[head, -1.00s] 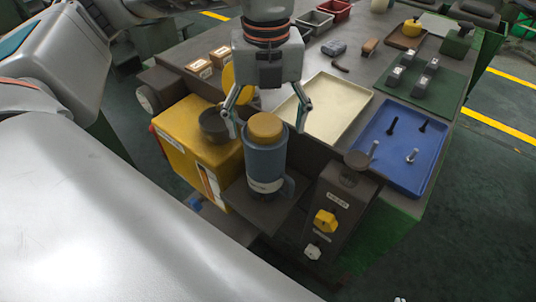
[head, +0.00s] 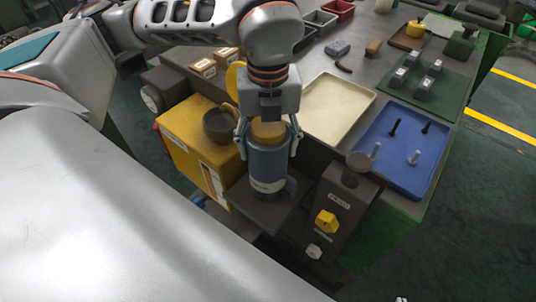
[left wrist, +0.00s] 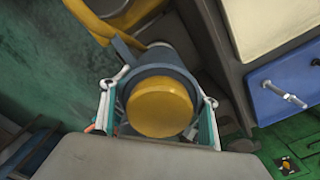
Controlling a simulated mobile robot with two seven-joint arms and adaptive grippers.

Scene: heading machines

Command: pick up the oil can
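The oil can appears to be the blue-grey can (head: 268,172) with a yellow top and a side handle. It stands upright on a dark ledge (head: 250,207) at the table's near side. My left gripper (head: 268,155) points down over it, open, with one finger on each side of its upper body. In the left wrist view, the can's yellow top (left wrist: 160,107) lies between the two fingers (left wrist: 160,118). Small gaps seem to remain beside the can; contact is not clear. My right gripper is not in view.
A yellow box (head: 190,145) with a dark round cup (head: 217,125) stands close left of the can. A cream tray (head: 340,108) and a blue tray (head: 395,170) with bolts lie behind and right.

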